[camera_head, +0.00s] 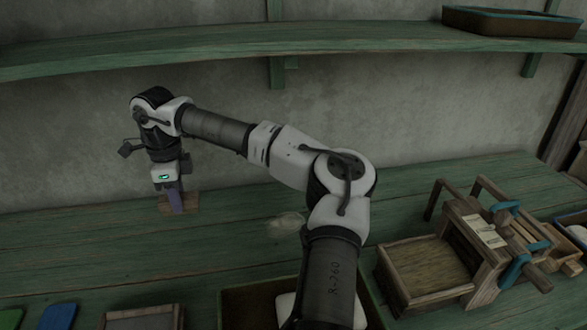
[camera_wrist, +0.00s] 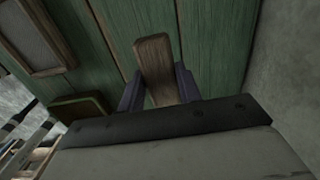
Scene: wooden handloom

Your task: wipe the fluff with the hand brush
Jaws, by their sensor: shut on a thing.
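The hand brush (camera_head: 192,203), a brown wooden block, is at the back left of the green table (camera_head: 100,240) in the head view. My gripper (camera_head: 176,209) points down and is shut on it. In the wrist view, the brush's wooden top (camera_wrist: 154,68) sits between the two purple fingers of my gripper (camera_wrist: 158,88). Its bristles are hidden, and I cannot tell whether it touches the table. A pale, flat lump that looks like the fluff (camera_head: 287,222) lies on the table to the right of the brush, apart from it.
A wooden handloom (camera_head: 440,262) stands at the right. A tray (camera_head: 240,300) is at the front middle, partly behind my arm. A wooden frame (camera_head: 145,318) and a blue piece (camera_head: 58,317) lie front left. A shelf (camera_head: 400,45) runs above. The table left of the fluff is clear.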

